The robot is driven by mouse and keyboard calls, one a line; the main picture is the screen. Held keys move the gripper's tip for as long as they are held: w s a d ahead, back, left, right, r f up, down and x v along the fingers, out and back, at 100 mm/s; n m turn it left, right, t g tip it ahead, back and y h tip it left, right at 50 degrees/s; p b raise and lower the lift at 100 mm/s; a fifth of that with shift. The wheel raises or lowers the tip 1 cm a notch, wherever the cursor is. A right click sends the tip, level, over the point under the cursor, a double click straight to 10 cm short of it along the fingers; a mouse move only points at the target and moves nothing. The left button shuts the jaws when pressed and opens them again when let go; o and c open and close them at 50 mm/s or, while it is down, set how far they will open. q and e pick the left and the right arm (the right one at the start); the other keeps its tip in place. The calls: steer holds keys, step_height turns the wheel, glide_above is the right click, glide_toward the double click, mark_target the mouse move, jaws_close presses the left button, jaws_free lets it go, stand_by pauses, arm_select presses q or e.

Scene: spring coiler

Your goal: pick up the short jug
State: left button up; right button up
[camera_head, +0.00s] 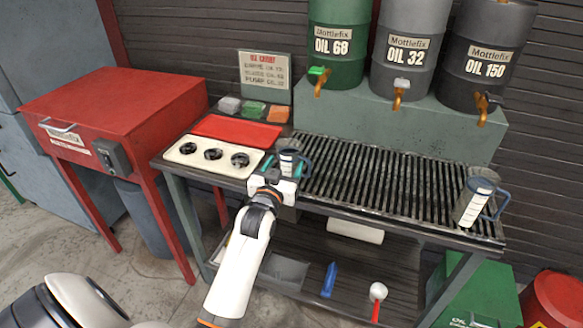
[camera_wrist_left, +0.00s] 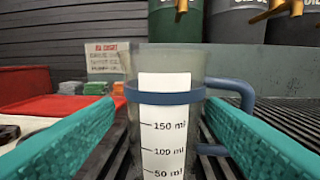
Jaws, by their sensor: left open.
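The short jug (camera_head: 289,155) is a clear measuring jug with a blue band and blue handle, standing upright at the left end of the slatted rack. In the left wrist view the jug (camera_wrist_left: 165,113) fills the middle, with a white scale marked 50, 100 and 150 ml and its handle to the right. My left gripper (camera_head: 284,166) is open, with its teal fingers on either side of the jug. In the left wrist view the gripper (camera_wrist_left: 160,112) shows gaps between fingers and jug. The jug's base is hidden. My right gripper is not in view.
A taller blue-handled jug (camera_head: 472,205) stands at the rack's right end. Green (camera_head: 337,70), grey (camera_head: 403,60) and dark (camera_head: 484,70) oil drums with taps stand behind the rack (camera_head: 385,175). A red tray (camera_head: 237,132) and a cream panel with black rings (camera_head: 214,171) lie left of the jug.

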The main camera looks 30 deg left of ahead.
arm_select(q)
steer(key=x, duration=0.5)
steer(key=shift+w+d+f, duration=0.15)
steer(key=shift+f, duration=0.1)
steer(key=shift+c, duration=0.3)
steer(key=shift+r, duration=0.1)
steer(key=c, duration=0.8)
